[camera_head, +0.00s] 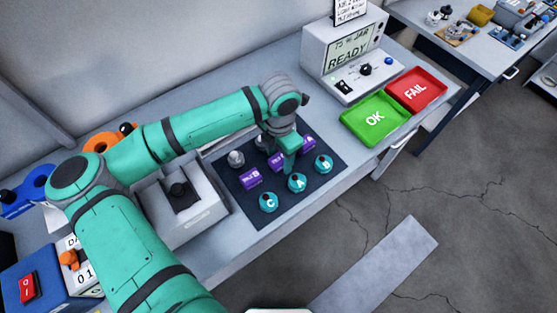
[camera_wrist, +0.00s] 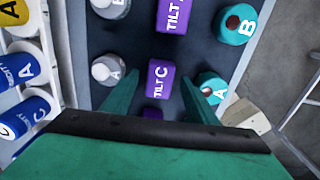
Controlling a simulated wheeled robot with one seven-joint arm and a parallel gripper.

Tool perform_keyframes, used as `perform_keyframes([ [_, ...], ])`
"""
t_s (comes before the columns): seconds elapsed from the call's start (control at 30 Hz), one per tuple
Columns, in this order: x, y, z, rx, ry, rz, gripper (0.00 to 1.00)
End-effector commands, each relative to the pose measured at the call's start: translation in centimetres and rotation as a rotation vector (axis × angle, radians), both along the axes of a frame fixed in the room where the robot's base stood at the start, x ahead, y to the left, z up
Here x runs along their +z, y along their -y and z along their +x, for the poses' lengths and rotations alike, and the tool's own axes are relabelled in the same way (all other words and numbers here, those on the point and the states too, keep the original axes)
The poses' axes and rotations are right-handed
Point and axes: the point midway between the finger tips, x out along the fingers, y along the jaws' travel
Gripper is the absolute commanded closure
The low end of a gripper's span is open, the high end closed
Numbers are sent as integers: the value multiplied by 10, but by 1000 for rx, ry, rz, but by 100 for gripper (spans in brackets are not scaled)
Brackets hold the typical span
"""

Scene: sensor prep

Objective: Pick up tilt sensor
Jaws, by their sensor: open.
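Three purple tilt sensor blocks stand in a row on the dark mat (camera_head: 238,197): a left one (camera_head: 251,178), a middle one (camera_head: 275,162) partly hidden by my gripper, and a right one (camera_head: 308,143). In the wrist view, the block marked TILT C (camera_wrist: 160,82) is between my fingertips, apart from both as far as I can tell. Another tilt block (camera_wrist: 172,15) is beyond it, and a third (camera_wrist: 153,116) is mostly hidden by my gripper. My gripper (camera_head: 288,168) is open, pointing down over the middle of the mat; its fingers also show in the wrist view (camera_wrist: 158,98).
Teal round pieces C (camera_head: 268,201), A (camera_head: 297,182) and B (camera_head: 324,164) line the mat's front. Grey round pieces (camera_head: 236,158) line its back. A green OK tray (camera_head: 372,121), red FAIL tray (camera_head: 416,91) and test box (camera_head: 342,55) are right. A grey fixture (camera_head: 183,213) is left.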

Motion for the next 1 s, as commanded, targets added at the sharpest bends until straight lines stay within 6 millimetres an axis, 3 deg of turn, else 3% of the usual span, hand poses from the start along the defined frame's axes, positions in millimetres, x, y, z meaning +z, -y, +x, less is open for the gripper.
perform_keyframes([
  [0.2, -1, -1, 0, 1, 0, 0, 47],
  [0.27, -1, -1, 0, 1, 0, 0, 59],
  [0.4, -1, -1, 0, 1, 0, 0, 92],
  [0.77, 2, -1, 0, 1, 1, 0, 94],
  [1.0, 23, -1, 1, 1, 3, 1, 94],
])
